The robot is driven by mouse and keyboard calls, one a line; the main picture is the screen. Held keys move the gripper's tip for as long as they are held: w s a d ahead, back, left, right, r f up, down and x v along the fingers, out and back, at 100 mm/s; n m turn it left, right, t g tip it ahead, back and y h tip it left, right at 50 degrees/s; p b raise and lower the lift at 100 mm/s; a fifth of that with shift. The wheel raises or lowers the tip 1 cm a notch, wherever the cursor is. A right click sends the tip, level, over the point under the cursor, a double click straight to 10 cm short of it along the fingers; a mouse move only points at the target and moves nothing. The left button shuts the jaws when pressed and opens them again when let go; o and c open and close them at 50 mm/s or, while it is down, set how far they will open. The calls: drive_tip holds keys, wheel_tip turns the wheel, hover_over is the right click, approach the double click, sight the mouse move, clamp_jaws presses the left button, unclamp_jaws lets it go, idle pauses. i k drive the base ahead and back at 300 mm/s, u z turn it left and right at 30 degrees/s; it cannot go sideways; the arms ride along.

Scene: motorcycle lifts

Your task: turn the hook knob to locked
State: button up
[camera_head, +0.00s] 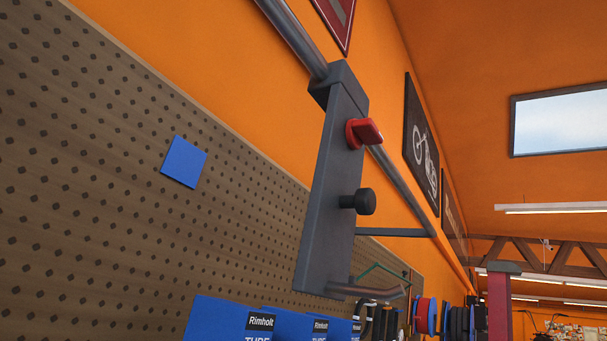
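A dark grey hook bracket (331,190) hangs from a grey wall rail (294,36), tilted in the picture. A red knob with a flat grip (364,133) sticks out of its upper part. A black round knob (364,202) on a short stem sticks out lower down. I cannot tell which of the two is the hook knob, and I can read no lock marking. A grey peg (366,291) juts from the bracket's bottom end. My gripper is not in view, and nothing touches the knobs.
A pegboard (90,170) with a blue square (184,161) covers the left. Blue Rimholt boxes (225,319) stand below the bracket. Dark and coloured round items (430,316) hang farther back. A grey bar (395,232) runs behind the bracket. The space right of the knobs looks open.

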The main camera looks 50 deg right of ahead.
sight(359, 133)
drive_tip(key=u, duration=0.1)
drive_tip(key=k, duration=1.2)
drive_tip(key=z, duration=0.7)
drive_tip(key=i, duration=1)
drive_tip(key=u, duration=0.05)
